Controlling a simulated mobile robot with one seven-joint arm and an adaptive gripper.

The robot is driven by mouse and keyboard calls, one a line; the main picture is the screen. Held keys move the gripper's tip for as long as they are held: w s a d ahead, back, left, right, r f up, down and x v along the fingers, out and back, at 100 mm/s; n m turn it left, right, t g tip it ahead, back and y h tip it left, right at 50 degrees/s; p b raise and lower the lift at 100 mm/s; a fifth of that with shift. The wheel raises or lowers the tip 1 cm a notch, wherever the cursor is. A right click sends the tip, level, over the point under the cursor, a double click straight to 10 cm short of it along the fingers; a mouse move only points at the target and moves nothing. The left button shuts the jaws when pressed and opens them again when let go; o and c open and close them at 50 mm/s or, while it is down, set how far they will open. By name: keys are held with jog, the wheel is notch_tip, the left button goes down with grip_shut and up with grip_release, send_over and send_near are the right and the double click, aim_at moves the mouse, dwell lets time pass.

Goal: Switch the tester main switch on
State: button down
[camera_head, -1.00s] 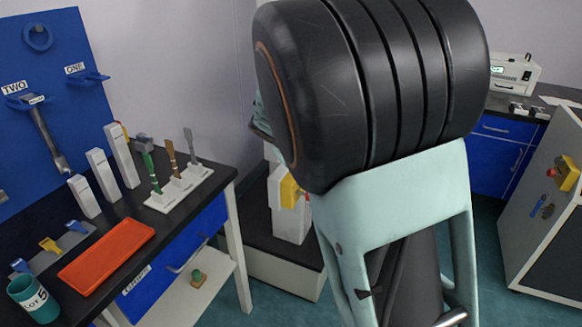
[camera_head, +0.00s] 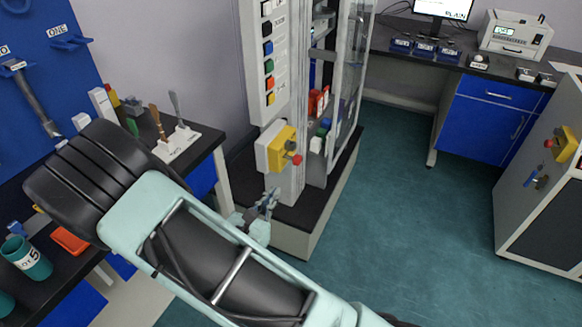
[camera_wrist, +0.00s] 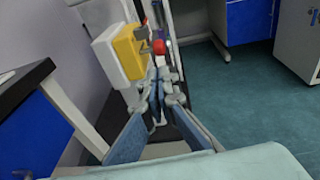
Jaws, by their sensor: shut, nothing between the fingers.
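The tester's main switch is a yellow box (camera_head: 283,147) with a red knob (camera_head: 296,160), on a white housing at the front of the tester column. In the wrist view the yellow box (camera_wrist: 131,50) and red knob (camera_wrist: 159,47) are just beyond my fingertips. My gripper (camera_head: 268,203) is shut and empty, below and slightly left of the knob in the head view. In the wrist view my fingers (camera_wrist: 158,80) come together just under the knob. They look apart from it, but the exact gap cannot be told. The knob's setting is too small to read.
The tester (camera_head: 292,212) has a dark base and a button panel (camera_head: 268,60) above the switch. A bench (camera_head: 215,150) with tools stands left, beside my arm. A cabinet (camera_head: 545,200) at right has another yellow-and-red switch (camera_head: 563,144). The green floor (camera_head: 400,220) between is clear.

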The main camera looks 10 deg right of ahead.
aim_at(297, 160)
dwell(0.3)
jog(key=x, duration=1.3)
jog(key=shift+w+d+f, duration=0.1)
jog(key=shift+w+d, duration=0.1)
jog(key=shift+w, duration=0.25)
jog(key=x, duration=0.2)
jog(key=b+x, duration=0.1)
jog(key=x, duration=0.1)
jog(key=r+x, duration=0.1)
jog(key=x, duration=0.1)
jog(key=shift+w+d, duration=0.15)
jog(key=shift+d, duration=0.3)
jog(key=shift+a, duration=0.15)
